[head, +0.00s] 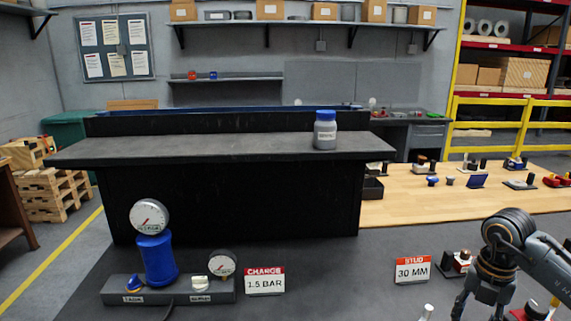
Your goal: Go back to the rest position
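My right gripper (482,302) is at the lower right, with its arm coming in from the right edge. It points down, and its fingers look spread apart with nothing seen between them. The fingertips are close to the bottom edge of the picture. My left gripper is not in view. The valve actuator unit at the lower left has a blue cylinder (157,260) topped by a round gauge (150,216), on a grey base (190,291) with a blue knob, a white knob and a smaller gauge (222,264).
A "CHANGE 1.5 BAR" sign (264,281) and a "STUD 30 MM" sign (412,270) stand on the dark surface. Small parts (457,261) are beside my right gripper. A blue-capped jar (325,131) stands on the raised black shelf (220,147). The dark surface between the signs is clear.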

